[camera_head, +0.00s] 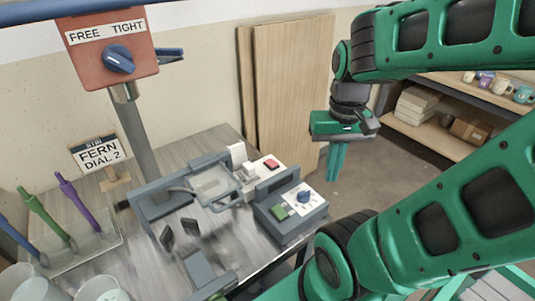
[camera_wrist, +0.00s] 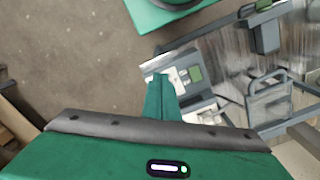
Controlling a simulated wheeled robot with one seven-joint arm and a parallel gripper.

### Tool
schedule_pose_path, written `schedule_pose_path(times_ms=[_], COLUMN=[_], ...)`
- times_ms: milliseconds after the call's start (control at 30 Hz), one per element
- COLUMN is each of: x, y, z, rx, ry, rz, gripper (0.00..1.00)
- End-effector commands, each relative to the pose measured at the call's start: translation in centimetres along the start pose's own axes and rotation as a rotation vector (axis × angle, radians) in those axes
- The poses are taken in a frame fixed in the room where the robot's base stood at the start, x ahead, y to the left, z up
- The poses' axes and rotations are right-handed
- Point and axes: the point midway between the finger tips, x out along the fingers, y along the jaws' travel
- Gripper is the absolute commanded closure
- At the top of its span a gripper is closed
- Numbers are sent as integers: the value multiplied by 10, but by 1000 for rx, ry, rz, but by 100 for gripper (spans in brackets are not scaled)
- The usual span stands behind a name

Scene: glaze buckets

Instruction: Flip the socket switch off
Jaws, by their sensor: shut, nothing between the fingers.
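A white socket box (camera_head: 262,172) with a red switch (camera_head: 271,163) on its top stands at the back right of the grey table. I cannot tell which way the switch is tipped. In the wrist view, a white block (camera_wrist: 200,112) beside my fingers looks like the socket box, partly hidden by my gripper; no red shows there. My gripper (camera_head: 333,178) points down, shut and empty, in the air to the right of the table, apart from the switch. Its green fingers also show in the wrist view (camera_wrist: 158,82).
A grey control box (camera_head: 288,222) with a green button and blue dial stands in front of the socket. A clamp-like grey frame (camera_head: 210,187) is left of it. A red dial box (camera_head: 112,48) tops a post. Tools in a rack (camera_head: 85,250) stand at left. Wooden boards (camera_head: 290,85) lean behind.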

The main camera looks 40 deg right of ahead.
Motion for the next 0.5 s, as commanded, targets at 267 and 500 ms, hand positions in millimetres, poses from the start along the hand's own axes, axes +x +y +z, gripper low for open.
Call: schedule_pose_path(times_ms=[267, 500], x=[-10, -28], y=[4, -21], z=[-1, -72], rx=[40, 276], ry=[8, -16], rz=[2, 54], gripper=[100, 100])
